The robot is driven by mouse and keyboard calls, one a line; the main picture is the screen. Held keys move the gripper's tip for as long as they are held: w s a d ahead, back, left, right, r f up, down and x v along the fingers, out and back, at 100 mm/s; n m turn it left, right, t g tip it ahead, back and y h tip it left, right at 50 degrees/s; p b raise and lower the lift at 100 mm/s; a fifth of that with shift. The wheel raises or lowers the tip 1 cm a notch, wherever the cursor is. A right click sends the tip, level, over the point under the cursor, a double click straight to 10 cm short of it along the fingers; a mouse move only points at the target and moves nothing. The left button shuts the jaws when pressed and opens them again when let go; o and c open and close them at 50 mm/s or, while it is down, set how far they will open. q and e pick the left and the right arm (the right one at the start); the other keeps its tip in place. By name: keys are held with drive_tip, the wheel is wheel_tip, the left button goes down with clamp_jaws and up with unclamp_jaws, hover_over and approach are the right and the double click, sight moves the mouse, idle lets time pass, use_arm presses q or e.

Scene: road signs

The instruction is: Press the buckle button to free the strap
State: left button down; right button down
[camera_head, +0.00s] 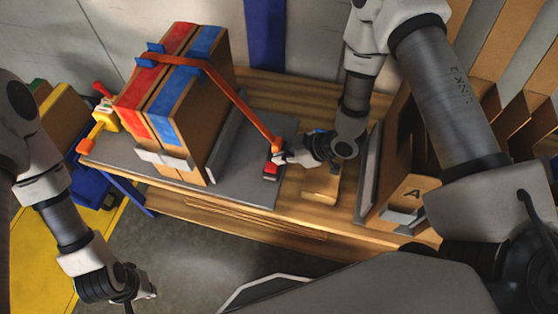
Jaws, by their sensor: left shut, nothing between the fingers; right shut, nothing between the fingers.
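An orange strap (243,107) runs over two upright cardboard boxes with red and blue tape (168,100) and slopes down to the right. Its lower end meets a small dark buckle with a red part (270,170) on the grey board. My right gripper (279,158) is shut at the buckle, its fingertips at or just above it; I cannot tell whether they touch. The fingers partly hide the buckle and its button. My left gripper (148,292) is shut and empty at the lower left, low over the floor and away from the boxes.
The grey board (245,180) lies on a wooden table (285,95). A metal bracket (165,159) stands before the boxes. A small wooden block (321,186) lies right of the buckle. A cardboard holder marked A (411,193) stands further right. Yellow and blue items crowd the left.

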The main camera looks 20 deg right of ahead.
drive_tip(key=v, duration=0.8)
drive_tip(key=shift+w, duration=0.1)
drive_tip(key=s+f+m+g+h, duration=0.1)
drive_tip(key=s+f, duration=0.2)
drive_tip(key=s, duration=0.1)
drive_tip(key=s+f+m+g+h, duration=0.1)
drive_tip(key=s+f, duration=0.3)
drive_tip(key=s+f+m+g+h, duration=0.1)
drive_tip(key=s+f+g, duration=0.1)
drive_tip(key=s, duration=0.3)
drive_tip(key=shift+x, duration=0.9)
drive_tip(key=s+d+m+h, duration=0.1)
drive_tip(key=d+m, duration=0.1)
drive_tip(key=m, duration=0.1)
drive_tip(key=s+d+f+m+h, duration=0.1)
drive_tip(key=s+m+h, duration=0.1)
drive_tip(key=m, duration=0.1)
drive_tip(key=s+d+m+g+h, duration=0.1)
drive_tip(key=s+d+m, duration=0.1)
drive_tip(key=shift+d+f+m+h, duration=0.3)
drive_tip(key=shift+m, duration=0.1)
